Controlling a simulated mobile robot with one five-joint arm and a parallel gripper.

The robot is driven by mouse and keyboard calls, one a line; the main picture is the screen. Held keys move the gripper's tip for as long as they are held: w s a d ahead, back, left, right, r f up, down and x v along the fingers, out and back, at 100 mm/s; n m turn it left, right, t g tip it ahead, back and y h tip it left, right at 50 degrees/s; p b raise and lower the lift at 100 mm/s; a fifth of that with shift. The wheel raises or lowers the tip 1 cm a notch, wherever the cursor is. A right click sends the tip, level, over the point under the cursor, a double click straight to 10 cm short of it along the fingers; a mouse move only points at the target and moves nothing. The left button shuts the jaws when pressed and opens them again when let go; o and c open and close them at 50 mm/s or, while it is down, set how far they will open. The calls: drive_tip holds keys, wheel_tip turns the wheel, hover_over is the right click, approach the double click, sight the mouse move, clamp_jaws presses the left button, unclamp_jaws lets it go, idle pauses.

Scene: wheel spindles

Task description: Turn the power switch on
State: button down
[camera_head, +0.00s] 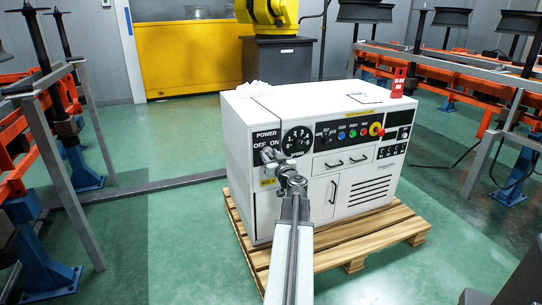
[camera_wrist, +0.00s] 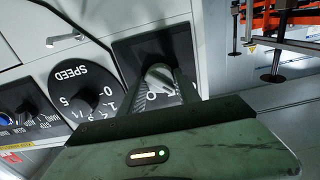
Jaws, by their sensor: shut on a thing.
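The white control cabinet (camera_head: 336,165) stands on a wooden pallet. Its upper left panel bears the black power plate (camera_head: 265,134), marked POWER, OFF and ON. My gripper (camera_head: 272,160) is at this plate and largely hides the power switch in the head view. In the wrist view the grey switch knob (camera_wrist: 160,77) sits between the two fingers of my gripper (camera_wrist: 161,84), which is shut on it. The view is turned, and the fingers cover part of the lettering. I cannot tell for sure which mark the knob points to.
The speed dial (camera_wrist: 80,92) is right beside the power plate. Farther along the front are coloured buttons and a red emergency knob (camera_head: 377,129). A red object (camera_head: 398,82) stands on top. The pallet (camera_head: 375,241) juts out below. Orange racks with metal posts stand on both sides.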

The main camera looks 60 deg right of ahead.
drive_tip(key=shift+s+m, duration=0.15)
drive_tip(key=shift+m, duration=0.25)
drive_tip(key=m, duration=0.3)
drive_tip(key=shift+m, duration=0.4)
drive_tip(key=m, duration=0.4)
drive_tip(key=shift+m, duration=0.3)
drive_tip(key=m, duration=0.4)
drive_tip(key=shift+m, duration=2.5)
drive_tip(key=c, duration=0.9)
unclamp_jaws()
